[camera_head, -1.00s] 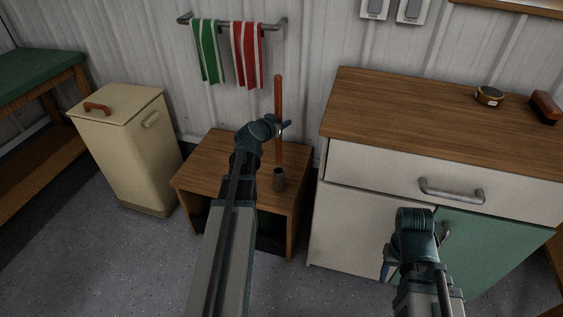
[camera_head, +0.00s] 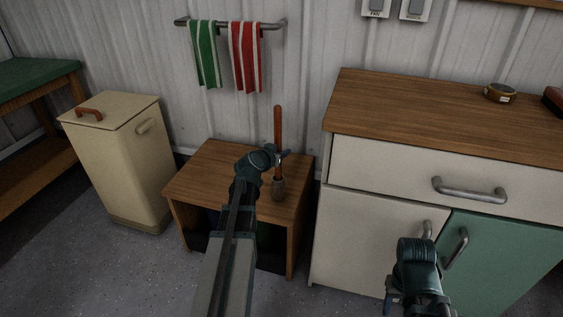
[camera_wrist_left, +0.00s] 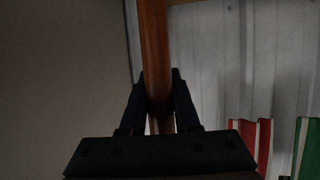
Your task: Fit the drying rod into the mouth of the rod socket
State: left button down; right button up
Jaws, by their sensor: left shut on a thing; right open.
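The drying rod (camera_head: 278,125) is a reddish-brown wooden stick standing about upright above the small wooden table. My left gripper (camera_head: 281,157) is shut on it, around its lower part. In the left wrist view the rod (camera_wrist_left: 155,60) runs up between the two fingers (camera_wrist_left: 160,90). The rod socket (camera_head: 278,190) is a dark grey cup on the table top. The rod's lower end meets the socket's mouth and appears to be inside it; how deep cannot be seen. My right gripper (camera_head: 390,300) is open and empty, low in front of the cabinet.
The small table (camera_head: 210,170) has free room left of the socket. A cabinet (camera_head: 375,160) with bar handles stands close on the right, a cream bin (camera_head: 115,165) on the left. A green towel (camera_head: 205,55) and a red towel (camera_head: 245,58) hang on a wall rail.

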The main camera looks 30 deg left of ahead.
pick_arm(q)
jog(key=shift+f+b, duration=0.6)
jog(key=shift+f, duration=0.5)
pick_arm(e)
jog(key=shift+f, duration=1.1)
pick_arm(q)
jog(key=shift+f, duration=0.1)
pick_arm(e)
jog(key=shift+f, duration=0.1)
pick_arm(q)
jog(key=shift+f, duration=0.15)
jog(key=c, duration=0.6)
grip_release()
jog(key=shift+c, duration=0.2)
pick_arm(e)
jog(key=shift+f, duration=0.1)
